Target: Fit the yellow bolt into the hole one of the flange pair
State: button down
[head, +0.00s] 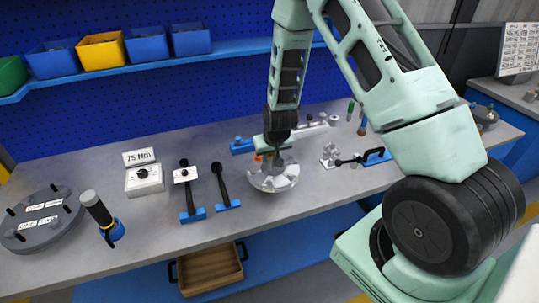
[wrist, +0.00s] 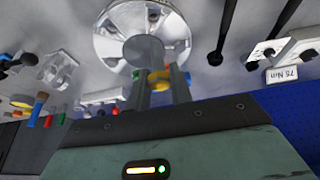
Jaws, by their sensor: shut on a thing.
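The silvery round flange pair (head: 274,180) sits on the grey workbench, and it fills the top middle of the wrist view (wrist: 112,45). My gripper (head: 272,158) is over its far side, pointing down. In the wrist view my gripper (wrist: 159,84) is shut on the yellow bolt (wrist: 160,76), which shows between the two fingers. Hole one cannot be made out.
Left of the flange stand black-handled tools on blue bases (head: 224,187), a 75 Nm box (head: 144,179) and a grey round plate (head: 43,218). Right of it are a metal bracket (head: 330,155) and a black-handled tool (head: 362,158). The bench front (head: 240,222) is clear.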

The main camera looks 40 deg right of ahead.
aim_at(270, 164)
jog(key=shift+f+b, duration=1.9)
jog(key=shift+f, duration=0.6)
jog(key=shift+f+b, duration=2.2)
jog(key=shift+f, duration=0.05)
jog(key=c, duration=1.2)
grip_release()
jog(key=shift+o, duration=0.2)
jog(key=b+v, duration=0.1)
jog(key=v, duration=1.6)
jog(key=shift+r, duration=0.25)
jog(key=shift+a, duration=0.15)
